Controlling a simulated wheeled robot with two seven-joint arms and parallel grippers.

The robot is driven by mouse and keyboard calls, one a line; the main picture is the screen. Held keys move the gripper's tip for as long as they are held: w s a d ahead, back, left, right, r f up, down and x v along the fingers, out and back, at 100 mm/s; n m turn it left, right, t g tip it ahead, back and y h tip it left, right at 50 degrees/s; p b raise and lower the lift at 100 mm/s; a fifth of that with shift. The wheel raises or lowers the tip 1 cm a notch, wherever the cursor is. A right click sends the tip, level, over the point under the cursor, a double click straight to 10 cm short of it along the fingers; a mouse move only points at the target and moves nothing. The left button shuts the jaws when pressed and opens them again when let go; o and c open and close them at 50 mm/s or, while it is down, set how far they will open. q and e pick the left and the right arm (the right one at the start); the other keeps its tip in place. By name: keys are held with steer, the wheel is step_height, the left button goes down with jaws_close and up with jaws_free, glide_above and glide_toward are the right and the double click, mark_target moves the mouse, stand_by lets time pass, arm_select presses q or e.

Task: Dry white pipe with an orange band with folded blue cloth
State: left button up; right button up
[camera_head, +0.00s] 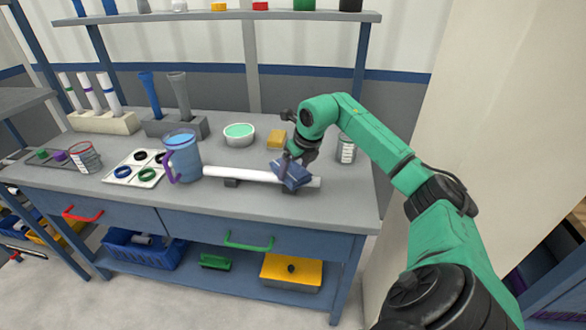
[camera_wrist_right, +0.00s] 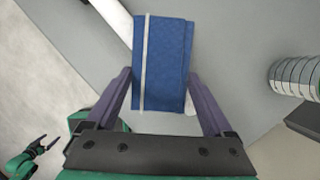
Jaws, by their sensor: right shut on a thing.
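A white pipe (camera_head: 240,173) lies level across dark supports on the workbench. No orange band shows on its visible parts; the cloth covers a stretch near its right end. My right gripper (camera_head: 290,160) is shut on the folded blue cloth (camera_head: 292,174), which rests on or just over the pipe. In the right wrist view the cloth (camera_wrist_right: 168,62) sits between the two purple fingers, with the pipe (camera_wrist_right: 112,18) running under it. My left gripper (camera_wrist_right: 42,143) shows small at the lower left of that view, its fingers apart and empty.
A blue jug (camera_head: 182,158) stands near the pipe's left end. Behind are a white bowl (camera_head: 239,134), a yellow sponge (camera_head: 277,139) and a ribbed can (camera_head: 346,150). A pipe rack (camera_head: 104,123) and a tray of rings (camera_head: 136,169) are at left. The bench front is clear.

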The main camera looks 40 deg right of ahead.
steer(key=shift+s+d, duration=0.25)
steer(key=shift+s+d+r, duration=0.15)
steer(key=shift+s+r, duration=0.05)
steer(key=shift+d+r+p, duration=0.1)
steer(key=shift+r+p, duration=0.4)
steer(key=shift+r, duration=0.2)
steer(key=shift+w+a+r+p, duration=0.1)
steer(key=shift+r+p, duration=0.25)
steer(key=shift+r, duration=0.15)
steer(key=shift+w+a+r+p, duration=0.1)
steer(key=shift+r+p, duration=0.2)
steer(key=shift+r, duration=0.15)
steer(key=shift+s+d+r+p, duration=0.15)
steer(key=shift+r+p, duration=0.45)
steer(key=shift+r, duration=0.3)
steer(key=shift+r+p, duration=0.95)
steer(key=shift+r, duration=0.35)
